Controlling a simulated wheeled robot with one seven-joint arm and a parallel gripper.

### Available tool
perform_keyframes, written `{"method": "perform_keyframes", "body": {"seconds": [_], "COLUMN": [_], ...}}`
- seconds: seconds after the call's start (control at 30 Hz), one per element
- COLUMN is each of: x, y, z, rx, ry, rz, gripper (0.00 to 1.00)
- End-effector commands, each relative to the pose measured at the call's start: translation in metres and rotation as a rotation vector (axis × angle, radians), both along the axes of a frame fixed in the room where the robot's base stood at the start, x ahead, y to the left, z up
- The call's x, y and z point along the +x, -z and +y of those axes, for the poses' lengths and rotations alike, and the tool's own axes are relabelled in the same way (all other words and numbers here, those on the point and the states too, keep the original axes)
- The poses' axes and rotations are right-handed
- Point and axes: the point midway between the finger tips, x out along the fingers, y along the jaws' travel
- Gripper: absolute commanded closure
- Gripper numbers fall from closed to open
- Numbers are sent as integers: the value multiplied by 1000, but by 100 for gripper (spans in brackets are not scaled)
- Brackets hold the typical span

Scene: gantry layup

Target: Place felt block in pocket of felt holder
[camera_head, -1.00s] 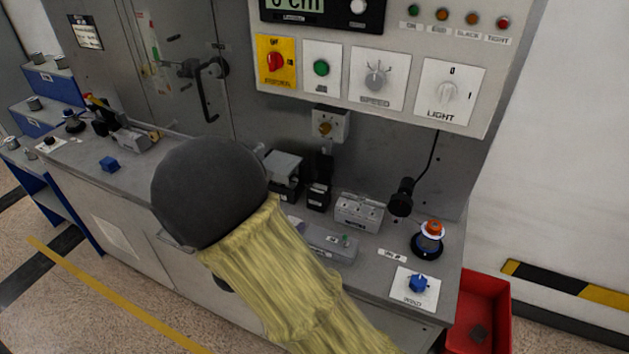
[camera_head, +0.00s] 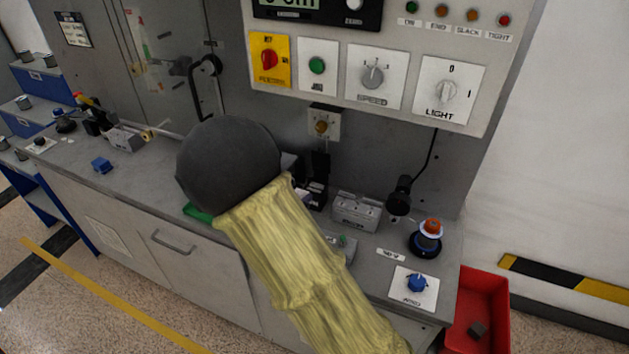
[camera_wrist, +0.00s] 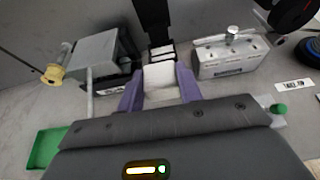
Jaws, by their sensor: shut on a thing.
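My gripper (camera_wrist: 161,80) shows purple fingers in the wrist view, shut on a pale, whitish block that looks like the felt block (camera_wrist: 160,92). Just beyond the block is a black upright piece with pale strips at its foot (camera_wrist: 161,52), which looks like the felt holder; the block hides its near part. I cannot tell whether the block touches it or is in a pocket. In the head view my dark round wrist and yellow-sleeved arm hide the block and most of the gripper. Part of a black holder (camera_head: 318,180) shows just right of the wrist.
A grey box with a knob (camera_wrist: 230,55) stands close on the right. A grey device (camera_wrist: 96,52) with a yellow spool stands on the left. A green tray (camera_wrist: 48,152) lies at lower left. A red bin (camera_head: 483,305) stands beyond the bench's right end.

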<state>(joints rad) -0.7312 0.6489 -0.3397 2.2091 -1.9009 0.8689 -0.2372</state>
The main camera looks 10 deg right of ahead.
Motion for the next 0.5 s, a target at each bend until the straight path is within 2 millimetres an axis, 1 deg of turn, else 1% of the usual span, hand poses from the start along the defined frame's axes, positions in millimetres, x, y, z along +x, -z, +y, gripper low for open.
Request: {"method": "perform_keyframes", "body": {"seconds": [0.03, 0.3, 0.4, 0.5], "x": [10, 57, 73, 82], "y": [-1, -1, -1, -1], "z": [-8, -45, -57, -63], "rx": [-2, -1, -1, -1], "ry": [4, 7, 7, 8], "rz": [-1, 0, 0, -1], "gripper": [86, 86, 86, 86]}}
